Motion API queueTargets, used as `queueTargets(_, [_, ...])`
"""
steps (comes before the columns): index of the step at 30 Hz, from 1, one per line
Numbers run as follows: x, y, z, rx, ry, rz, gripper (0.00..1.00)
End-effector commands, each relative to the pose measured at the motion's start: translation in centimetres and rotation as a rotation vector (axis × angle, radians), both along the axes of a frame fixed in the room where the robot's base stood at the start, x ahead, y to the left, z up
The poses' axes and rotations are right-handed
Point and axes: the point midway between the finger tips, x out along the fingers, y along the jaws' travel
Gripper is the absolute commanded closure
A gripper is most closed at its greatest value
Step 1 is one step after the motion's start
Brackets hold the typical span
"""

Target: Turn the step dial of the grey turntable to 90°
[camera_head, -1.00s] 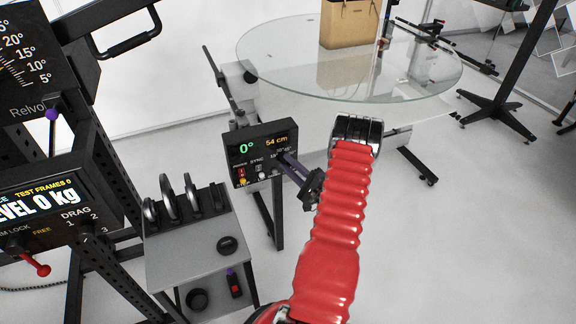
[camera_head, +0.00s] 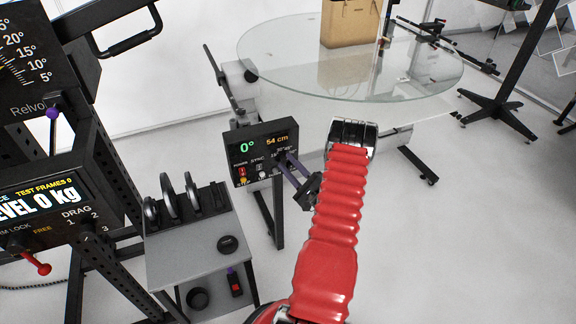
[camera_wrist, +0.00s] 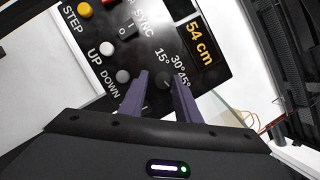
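The turntable's dark control panel (camera_head: 262,152) reads 0° in green and 54 cm in orange. In the wrist view the step dial (camera_wrist: 165,80) is a dark knob with 15°, 30° and 45° marks showing around it; any further marks are hidden. My gripper (camera_wrist: 160,77) has its two purple fingers apart, one on each side of the dial. I cannot tell whether they touch it. In the head view my gripper (camera_head: 286,158) is at the panel's right side and covers the dial. The round glass turntable (camera_head: 285,70) stands behind, with a brown box (camera_head: 346,25) on it.
A grey cart (camera_head: 195,252) and a black rack (camera_head: 90,215) stand to the left. Open floor lies to the right.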

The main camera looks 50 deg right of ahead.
Motion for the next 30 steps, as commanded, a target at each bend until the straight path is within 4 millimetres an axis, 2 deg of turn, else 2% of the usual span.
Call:
queueTargets(6, [0.0, 0.0, 0.1, -0.001, -0.001, 0.0, 0.59])
queueTargets(17, [-0.5, 0.0, 0.1, -0.004, -0.004, -0.001, 0.59])
queueTargets(23, [-2.7, 0.5, -0.5, -0.002, -0.004, -0.003, 0.59])
queueTargets(30, [-6.6, 1.4, -1.6, -0.002, -0.003, -0.004, 0.59])
